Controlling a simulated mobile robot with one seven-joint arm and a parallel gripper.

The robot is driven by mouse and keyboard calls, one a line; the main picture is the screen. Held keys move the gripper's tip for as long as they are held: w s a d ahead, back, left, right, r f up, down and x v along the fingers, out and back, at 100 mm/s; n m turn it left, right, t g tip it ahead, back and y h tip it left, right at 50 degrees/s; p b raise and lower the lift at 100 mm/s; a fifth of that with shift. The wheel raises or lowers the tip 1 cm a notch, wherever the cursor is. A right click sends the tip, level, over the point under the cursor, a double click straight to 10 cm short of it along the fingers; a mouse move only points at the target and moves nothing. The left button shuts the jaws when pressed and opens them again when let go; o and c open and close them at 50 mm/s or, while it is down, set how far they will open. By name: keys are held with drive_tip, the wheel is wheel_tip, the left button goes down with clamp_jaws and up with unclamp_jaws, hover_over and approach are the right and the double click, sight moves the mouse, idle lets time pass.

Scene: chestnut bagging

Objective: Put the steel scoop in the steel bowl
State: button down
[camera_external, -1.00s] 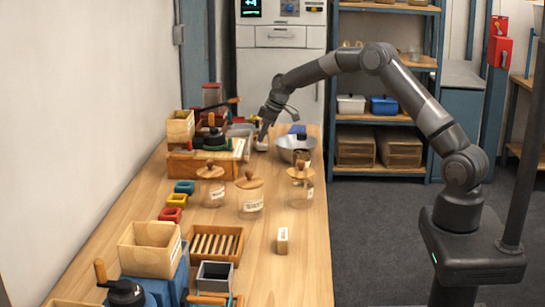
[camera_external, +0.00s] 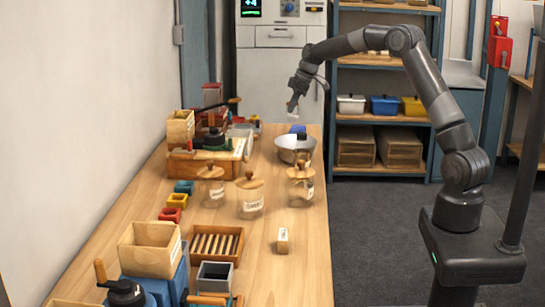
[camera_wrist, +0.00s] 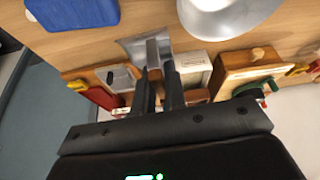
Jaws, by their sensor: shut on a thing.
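The steel bowl (camera_external: 287,156) stands at the far end of the bench, on the right side. Its rim also shows at the top of the wrist view (camera_wrist: 228,24). My gripper (camera_external: 292,104) is raised above the bench, just above and behind the bowl in the outside view. In the wrist view my gripper (camera_wrist: 160,72) is shut on the steel scoop (camera_wrist: 133,46), a grey sheet-metal piece between and beyond the fingertips. The scoop is in the air, apart from the bowl and to its left in the wrist view. A dark-topped object partly covers the bowl in the outside view.
A blue object (camera_wrist: 72,12) lies near the bowl. Lidded glass jars (camera_external: 250,198) stand in front of the bowl. A wooden press-like station (camera_external: 205,165) is at the left. The bench (camera_external: 275,275) has clear wood near its front right.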

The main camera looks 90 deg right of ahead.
drive_tip(key=s+a+n+g+y, duration=0.1)
drive_tip(key=s+a+n+y, duration=0.15)
drive_tip(key=a+n, duration=0.65)
drive_tip(key=shift+m, duration=0.6)
drive_tip(key=a+f, duration=0.1)
drive_tip(key=f, duration=0.2)
drive_tip(key=a+f, duration=0.1)
drive_tip(key=f, duration=0.3)
drive_tip(key=a+f, duration=0.1)
drive_tip(key=f, duration=0.2)
drive_tip(key=shift+f, duration=0.15)
drive_tip(key=c, duration=1.5)
unclamp_jaws()
drive_tip(key=shift+f, duration=0.1)
